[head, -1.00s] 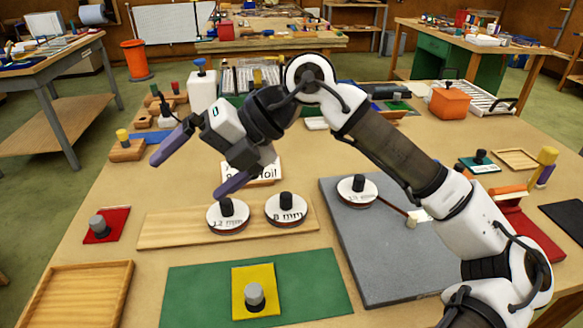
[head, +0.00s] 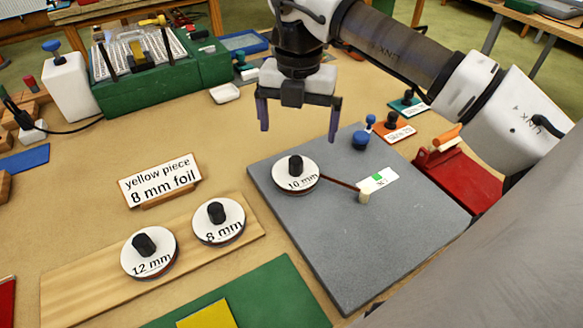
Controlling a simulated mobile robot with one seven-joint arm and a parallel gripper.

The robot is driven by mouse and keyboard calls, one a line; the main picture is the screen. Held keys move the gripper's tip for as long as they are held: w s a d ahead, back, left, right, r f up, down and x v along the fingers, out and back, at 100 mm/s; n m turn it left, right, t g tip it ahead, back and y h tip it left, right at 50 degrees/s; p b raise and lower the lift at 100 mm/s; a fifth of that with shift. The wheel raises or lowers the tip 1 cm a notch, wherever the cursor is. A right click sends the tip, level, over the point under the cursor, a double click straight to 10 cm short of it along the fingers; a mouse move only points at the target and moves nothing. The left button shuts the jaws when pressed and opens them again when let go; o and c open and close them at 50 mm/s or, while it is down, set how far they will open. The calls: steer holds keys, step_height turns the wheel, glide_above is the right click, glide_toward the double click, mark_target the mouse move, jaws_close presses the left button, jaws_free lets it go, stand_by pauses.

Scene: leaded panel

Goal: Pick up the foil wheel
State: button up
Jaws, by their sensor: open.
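Three foil wheels with white tops and black knobs are in view. The 8 mm wheel (head: 222,232) and the 12 mm wheel (head: 146,264) sit side by side on a wooden board (head: 75,292). The 10 mm wheel (head: 309,181) lies on a grey slab (head: 345,260), with a thin brown strip running from it to a small pale block (head: 365,197). A card (head: 160,179) reads "yellow piece 8 mm foil". My gripper (head: 299,125) points down, open and empty, above the table around the slab's back edge, beyond the 10 mm wheel and apart from all three wheels.
A green mat (head: 270,297) with a yellow piece (head: 208,314) lies in front. A red holder (head: 470,185) and blue knob (head: 361,139) lie right. Bare table surrounds the card.

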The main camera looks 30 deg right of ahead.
mark_target(296, 159)
step_height(296, 159, down, 5)
steer(key=shift+r+p, duration=0.1)
steer(key=shift+p, duration=0.25)
steer(key=shift+a+f+p, duration=0.15)
steer(key=shift+f+p, duration=0.9)
steer(key=shift+f, duration=1.7)
steer(key=c, duration=0.7)
steer(key=shift+r+p, duration=3.85)
steer(key=shift+r, duration=6.2)
steer(key=shift+o, duration=1.3)
steer(key=shift+c, duration=1.4)
